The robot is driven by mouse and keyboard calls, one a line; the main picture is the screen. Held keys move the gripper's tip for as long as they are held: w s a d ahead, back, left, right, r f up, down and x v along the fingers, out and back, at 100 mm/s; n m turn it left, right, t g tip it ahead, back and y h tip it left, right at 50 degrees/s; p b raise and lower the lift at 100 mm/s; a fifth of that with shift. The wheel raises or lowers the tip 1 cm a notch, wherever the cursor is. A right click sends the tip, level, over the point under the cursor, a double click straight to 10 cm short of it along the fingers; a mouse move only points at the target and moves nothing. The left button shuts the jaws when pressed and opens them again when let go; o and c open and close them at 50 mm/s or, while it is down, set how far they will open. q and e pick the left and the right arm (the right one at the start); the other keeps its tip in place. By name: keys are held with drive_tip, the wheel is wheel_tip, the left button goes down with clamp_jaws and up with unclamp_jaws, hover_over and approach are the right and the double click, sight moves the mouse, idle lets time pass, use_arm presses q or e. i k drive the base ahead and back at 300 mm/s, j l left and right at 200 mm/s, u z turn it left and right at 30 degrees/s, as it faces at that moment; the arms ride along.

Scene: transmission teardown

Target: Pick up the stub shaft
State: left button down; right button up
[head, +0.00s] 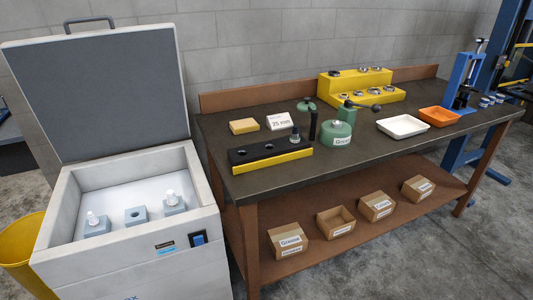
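Several shaft-like parts show, and none is labelled as the stub shaft. A short pale part (92,218) stands upright in the left grey-blue holder inside the open chest. A similar pale part (170,196) stands in the right holder. The middle holder (136,216) shows an empty dark hole. A small grey metal part (295,136) stands upright at the right end of the black and yellow block (272,163) on the bench. I cannot tell which of these is the stub shaft. Neither of my grippers is in view.
The chest (130,258) has its lid (100,95) raised. Boxes sit on the lower shelf.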

sight(94, 222)
drive_tip(key=k+l+u, duration=0.1)
drive_tip(key=u, duration=1.2)
drive_tip(key=i+l, duration=0.1)
drive_tip(key=l, duration=0.2)
drive_tip(key=i+l, duration=0.15)
drive_tip(key=l, duration=0.15)
drive_tip(key=i+l, duration=0.1)
drive_tip(key=l, duration=0.15)
